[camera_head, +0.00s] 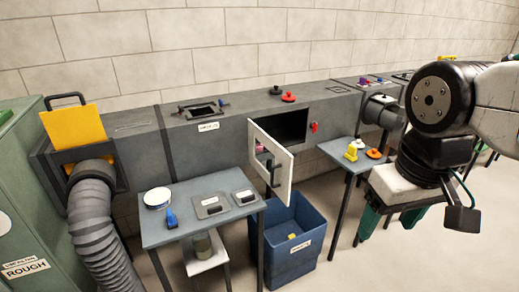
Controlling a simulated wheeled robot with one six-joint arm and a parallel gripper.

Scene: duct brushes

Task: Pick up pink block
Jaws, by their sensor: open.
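A small pink patch (260,148) shows at the open white door of the grey duct. It may be the pink block, but it is too small to tell its shape or whether it lies behind the door. My gripper (389,226) hangs at the right, pointing down, with its dark green fingers apart and nothing seen between them. It is well to the right of the pink patch and nearer the camera.
The white door (271,158) stands open beside a dark duct opening (288,126). A blue bin (290,262) stands below it. A grey table (170,236) holds a blue brush (171,217) and other items. A smaller table (345,160) holds yellow and orange items.

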